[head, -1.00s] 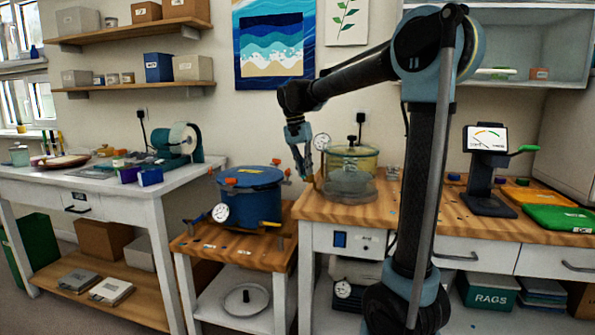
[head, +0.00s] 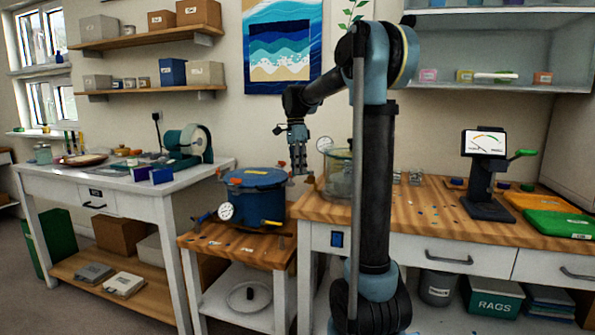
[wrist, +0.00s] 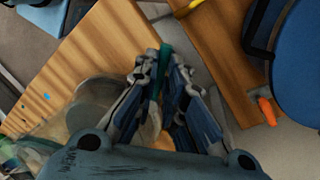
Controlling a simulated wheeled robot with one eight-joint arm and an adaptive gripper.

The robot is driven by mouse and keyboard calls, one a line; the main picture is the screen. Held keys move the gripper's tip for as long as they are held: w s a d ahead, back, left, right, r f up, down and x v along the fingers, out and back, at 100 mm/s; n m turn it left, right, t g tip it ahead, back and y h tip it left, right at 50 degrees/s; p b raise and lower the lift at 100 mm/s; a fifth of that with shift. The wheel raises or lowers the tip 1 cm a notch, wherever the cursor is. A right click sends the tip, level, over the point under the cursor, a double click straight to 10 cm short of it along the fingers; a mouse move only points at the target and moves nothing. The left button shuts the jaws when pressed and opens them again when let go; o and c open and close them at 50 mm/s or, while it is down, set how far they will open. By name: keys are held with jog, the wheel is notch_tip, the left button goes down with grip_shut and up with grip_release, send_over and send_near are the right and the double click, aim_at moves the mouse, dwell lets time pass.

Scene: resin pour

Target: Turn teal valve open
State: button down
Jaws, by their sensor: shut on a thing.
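My gripper (head: 299,172) hangs down between the blue pot and the glass vessel in the head view. In the wrist view my gripper (wrist: 164,68) is shut on a narrow teal piece, the teal valve (wrist: 163,58), which stands between the two fingers. The fingers hide much of the valve, so its turn angle cannot be told. In the head view the valve cannot be made out at the fingertips.
The blue pot (head: 254,190) with orange clamps stands on a low cart left of my gripper. A glass vessel (head: 337,180) on the wooden bench (head: 440,212) is close on the right, partly behind my arm. A narrow gap separates cart and bench.

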jog(key=shift+w+d+m+y, duration=0.1)
jog(key=shift+w+m+y, duration=0.15)
jog(key=shift+w+m, duration=0.75)
jog(key=shift+w+m+y, duration=0.2)
jog(key=shift+m, duration=1.45)
jog(key=shift+w+d+m+y, duration=0.1)
jog(key=shift+w+m+y, duration=0.15)
jog(key=shift+w+m, duration=0.75)
jog(key=shift+s+m, duration=0.4)
jog(key=shift+m, duration=0.05)
jog(key=c, duration=1.7)
grip_release()
jog(key=shift+o, duration=0.2)
notch_tip(320, 180, up, 12)
jog(key=w, duration=0.2)
jog(key=shift+d+f, duration=0.2)
jog(key=shift+d, duration=0.25)
jog(key=shift+w, duration=0.1)
